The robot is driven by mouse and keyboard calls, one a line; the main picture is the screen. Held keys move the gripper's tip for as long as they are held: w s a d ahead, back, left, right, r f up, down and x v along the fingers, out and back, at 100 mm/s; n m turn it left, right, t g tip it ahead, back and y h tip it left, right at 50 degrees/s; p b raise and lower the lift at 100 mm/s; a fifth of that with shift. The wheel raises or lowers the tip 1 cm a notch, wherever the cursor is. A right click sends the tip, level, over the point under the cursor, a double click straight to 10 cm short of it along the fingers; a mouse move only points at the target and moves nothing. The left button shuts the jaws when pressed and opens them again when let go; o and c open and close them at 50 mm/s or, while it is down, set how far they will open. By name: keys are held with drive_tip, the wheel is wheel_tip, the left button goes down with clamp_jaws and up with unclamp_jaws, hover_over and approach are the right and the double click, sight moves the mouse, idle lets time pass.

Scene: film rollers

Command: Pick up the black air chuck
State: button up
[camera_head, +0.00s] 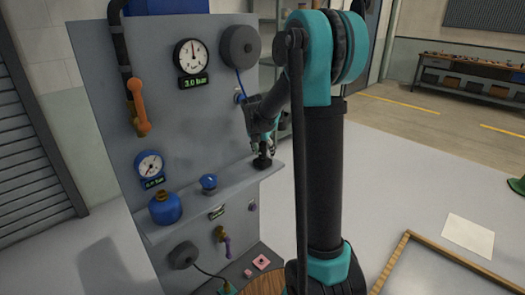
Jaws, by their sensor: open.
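A small black object (262,161), which looks like the black air chuck, stands upright at the right end of the grey shelf (232,186). My gripper (263,148) points down right over it, with its fingers open around or just above its top. I cannot tell whether the fingers touch it. My arm comes in from the right and hides part of the panel's right edge.
The upright grey panel (115,75) carries gauges, an orange-handled lever (138,105) and a dark reel (239,46) with a blue hose. A wood-framed table (397,258) is at lower right.

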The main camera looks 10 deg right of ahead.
drive_tip(key=shift+c, duration=0.3)
clamp_jaws()
drive_tip(key=shift+r, duration=0.1)
